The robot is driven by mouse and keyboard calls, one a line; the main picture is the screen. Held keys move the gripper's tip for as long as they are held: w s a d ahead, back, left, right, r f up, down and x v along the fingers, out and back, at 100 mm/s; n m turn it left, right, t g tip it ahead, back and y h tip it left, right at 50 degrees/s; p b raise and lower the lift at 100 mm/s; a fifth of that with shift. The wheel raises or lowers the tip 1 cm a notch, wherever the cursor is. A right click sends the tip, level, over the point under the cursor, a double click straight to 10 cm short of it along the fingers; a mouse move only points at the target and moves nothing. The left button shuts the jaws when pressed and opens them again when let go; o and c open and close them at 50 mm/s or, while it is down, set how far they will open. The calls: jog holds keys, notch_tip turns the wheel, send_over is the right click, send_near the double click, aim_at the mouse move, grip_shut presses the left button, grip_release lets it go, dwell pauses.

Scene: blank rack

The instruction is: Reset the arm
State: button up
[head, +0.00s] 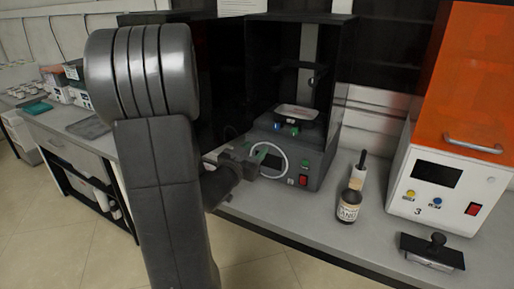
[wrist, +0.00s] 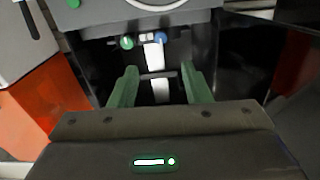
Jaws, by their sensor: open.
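My arm fills the left middle of the head view, bent down. My gripper (head: 258,160) is in front of the lower front of a black machine (head: 322,158). In the wrist view my gripper (wrist: 161,88) shows two green fingers spread apart, with nothing held between them. Beyond the fingers is the machine's dark front with a green knob (wrist: 127,42) and a blue knob (wrist: 160,37). A white curved loop shows by the gripper in the head view; I cannot tell what it belongs to. My arm hides part of the bench.
A brown bottle (head: 349,202) stands on the grey bench right of the black machine. A white machine with an orange hood (head: 468,75) stands further right, a black-handled block (head: 432,250) before it. Another bench is at left. The floor in front is clear.

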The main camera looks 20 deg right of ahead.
aim_at(275, 129)
jog(key=shift+d, duration=0.1)
jog(key=p+x, duration=0.1)
jog(key=x, duration=1.2)
jog(key=shift+w+d, duration=0.2)
jog(key=shift+w, duration=0.1)
